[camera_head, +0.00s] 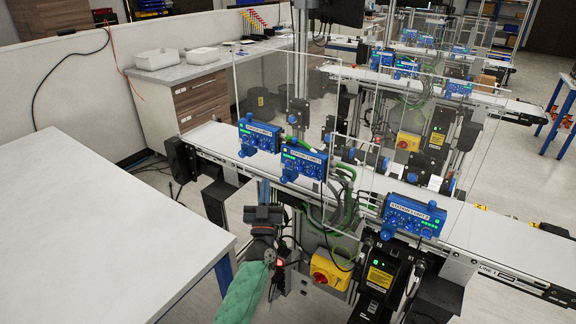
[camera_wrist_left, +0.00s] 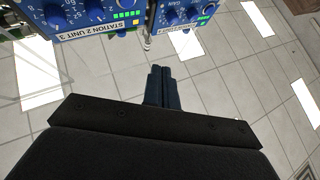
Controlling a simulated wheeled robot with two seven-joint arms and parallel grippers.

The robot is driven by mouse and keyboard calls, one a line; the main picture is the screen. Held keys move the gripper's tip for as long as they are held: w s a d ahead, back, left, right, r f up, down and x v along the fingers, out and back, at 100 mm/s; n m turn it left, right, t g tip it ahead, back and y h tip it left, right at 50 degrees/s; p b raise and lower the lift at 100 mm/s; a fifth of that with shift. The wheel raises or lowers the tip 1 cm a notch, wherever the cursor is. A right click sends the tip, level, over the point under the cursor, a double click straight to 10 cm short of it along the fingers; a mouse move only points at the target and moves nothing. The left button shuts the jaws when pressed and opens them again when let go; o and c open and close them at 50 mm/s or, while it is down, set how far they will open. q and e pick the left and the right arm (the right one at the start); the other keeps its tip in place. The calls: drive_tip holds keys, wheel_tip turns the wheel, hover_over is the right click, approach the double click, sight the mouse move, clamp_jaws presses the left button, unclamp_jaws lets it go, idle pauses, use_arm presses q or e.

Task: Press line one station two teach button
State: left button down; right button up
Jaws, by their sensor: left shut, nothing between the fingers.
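Three blue station boxes stand along the near belt: one at left (camera_head: 260,134), one in the middle (camera_head: 304,162) and one at right (camera_head: 413,214). Their labels are small, and I cannot single out a teach button. In the left wrist view, a box labelled "STATION 2" (camera_wrist_left: 72,18) shows at top left, with a second blue box (camera_wrist_left: 185,12) beside it. My left gripper (camera_head: 265,185) points up below the left and middle boxes, apart from them. In the left wrist view its fingers (camera_wrist_left: 160,70) are together and empty. My right gripper is out of view.
A white table (camera_head: 100,210) fills the left. The near belt (camera_head: 490,235) runs across behind my left gripper. A yellow switch box (camera_head: 331,272), green cables and a clear panel frame stand right of it. A counter with white bins (camera_head: 157,59) is at the back left.

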sight(288, 164)
use_arm(q)
drive_tip(key=shift+w+d, duration=0.1)
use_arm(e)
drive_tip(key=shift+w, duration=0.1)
